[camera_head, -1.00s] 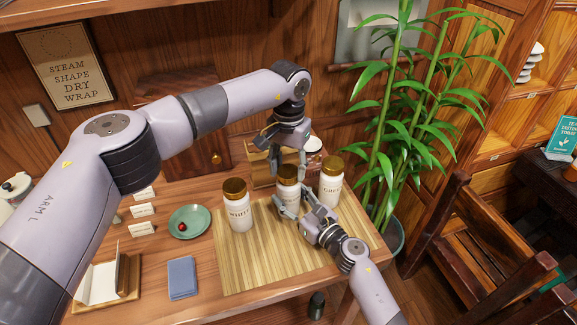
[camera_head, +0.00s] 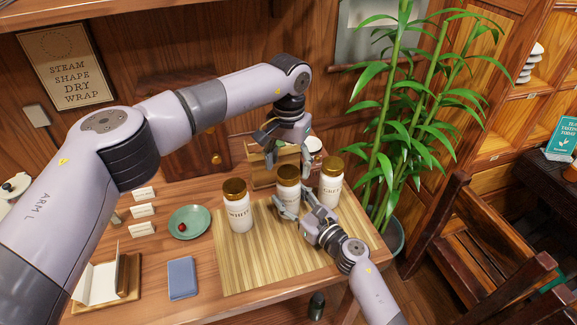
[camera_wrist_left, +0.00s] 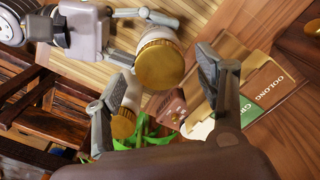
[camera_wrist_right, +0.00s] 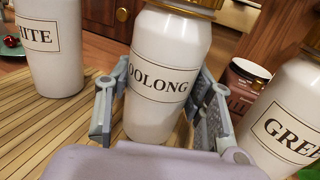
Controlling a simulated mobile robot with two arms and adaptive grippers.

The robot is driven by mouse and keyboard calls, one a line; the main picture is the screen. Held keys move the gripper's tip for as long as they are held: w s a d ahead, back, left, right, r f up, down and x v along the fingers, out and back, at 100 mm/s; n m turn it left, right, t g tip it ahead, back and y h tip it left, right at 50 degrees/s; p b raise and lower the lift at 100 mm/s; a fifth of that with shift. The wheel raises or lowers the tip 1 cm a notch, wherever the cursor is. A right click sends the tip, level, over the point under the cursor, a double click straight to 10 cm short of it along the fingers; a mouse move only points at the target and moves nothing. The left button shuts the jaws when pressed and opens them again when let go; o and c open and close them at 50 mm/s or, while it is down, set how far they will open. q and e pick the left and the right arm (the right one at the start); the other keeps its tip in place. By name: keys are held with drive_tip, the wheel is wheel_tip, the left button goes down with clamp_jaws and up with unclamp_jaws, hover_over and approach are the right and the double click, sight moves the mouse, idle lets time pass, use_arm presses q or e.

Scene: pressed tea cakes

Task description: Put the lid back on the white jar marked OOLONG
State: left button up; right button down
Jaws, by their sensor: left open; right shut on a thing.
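The white OOLONG jar (camera_head: 288,197) stands upright on the bamboo mat (camera_head: 255,272), between the WHITE and GREEN jars. Its gold lid (camera_head: 289,172) sits on its top and looks level; the lid also shows in the left wrist view (camera_wrist_left: 160,64). My right gripper (camera_head: 296,199) is shut on the jar body, with a finger on each side in the right wrist view (camera_wrist_right: 158,110). My left gripper (camera_head: 292,161) is open and empty, just above and behind the lid. Whether the lid is fully seated is hard to tell.
The WHITE jar (camera_head: 238,213) and GREEN jar (camera_head: 331,187) stand close on either side, both with gold lids. A small reddish tin (camera_wrist_right: 242,85) and a wooden card box (camera_wrist_left: 262,85) are behind. A green plate (camera_head: 189,216) lies left. The front mat is clear.

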use_arm(q)
wheel_tip(320, 180, up, 3)
drive_tip(key=shift+r, duration=0.15)
drive_tip(key=shift+c, duration=0.5)
